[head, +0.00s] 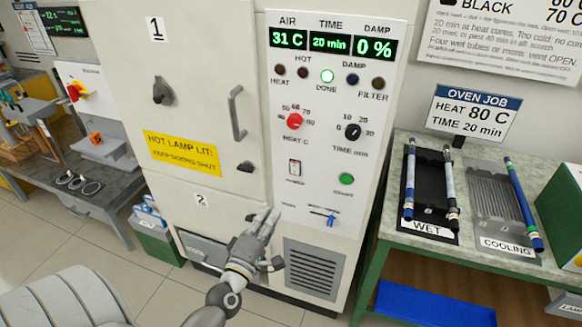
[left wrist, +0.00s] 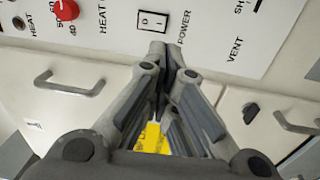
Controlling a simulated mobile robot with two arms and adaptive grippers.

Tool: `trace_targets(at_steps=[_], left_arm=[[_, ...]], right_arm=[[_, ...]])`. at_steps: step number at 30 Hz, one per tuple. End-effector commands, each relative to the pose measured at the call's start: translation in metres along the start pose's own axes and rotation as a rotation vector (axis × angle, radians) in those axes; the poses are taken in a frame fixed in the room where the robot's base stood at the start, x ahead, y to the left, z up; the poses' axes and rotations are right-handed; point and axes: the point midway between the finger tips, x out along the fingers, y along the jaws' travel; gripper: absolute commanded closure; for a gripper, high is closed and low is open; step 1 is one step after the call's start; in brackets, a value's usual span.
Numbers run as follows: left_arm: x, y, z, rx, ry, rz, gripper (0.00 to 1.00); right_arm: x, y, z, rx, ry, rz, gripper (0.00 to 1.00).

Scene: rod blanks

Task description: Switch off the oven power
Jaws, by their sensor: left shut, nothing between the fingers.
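The oven's power switch (head: 295,167) is a small white rocker on the control panel, with the label POWER below it. It also shows in the left wrist view (left wrist: 153,21), just beyond my fingertips. My left gripper (head: 267,217) is shut and empty, in front of the oven, below the switch in the head view. In the left wrist view its fingertips (left wrist: 165,50) come together close under the switch; I cannot tell whether they touch the panel. The oven's display (head: 330,43) reads 31 C, 20 min and 0 %. My right gripper is not in view.
Near the switch are a red heat knob (head: 295,121), a black time knob (head: 352,131), a green start button (head: 346,179) and a blue vent slider (head: 331,219). Door handles (head: 237,112) jut out. At right, a bench holds the WET rack (head: 427,180) and COOLING rack (head: 493,190) with rods.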

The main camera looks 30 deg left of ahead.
Motion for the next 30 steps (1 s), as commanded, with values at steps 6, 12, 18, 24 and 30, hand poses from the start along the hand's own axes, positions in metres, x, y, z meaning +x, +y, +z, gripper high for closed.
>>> trace_targets(at_steps=[6,12,18,24,30], left_arm=[[0.001,0.022,-0.005,-0.051,0.015,0.039,1.00],[0.001,0.021,-0.005,-0.049,0.014,0.039,1.00],[0.008,0.022,-0.005,-0.048,0.014,0.039,1.00],[0.036,0.025,-0.005,-0.048,0.014,0.040,1.00],[0.073,0.027,-0.006,-0.048,0.014,0.041,1.00]], right_arm=[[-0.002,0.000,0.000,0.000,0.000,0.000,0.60],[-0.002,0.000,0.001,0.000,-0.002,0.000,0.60],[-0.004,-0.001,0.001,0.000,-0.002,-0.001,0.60],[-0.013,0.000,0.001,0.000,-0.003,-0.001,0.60],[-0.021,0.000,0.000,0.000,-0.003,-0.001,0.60]])
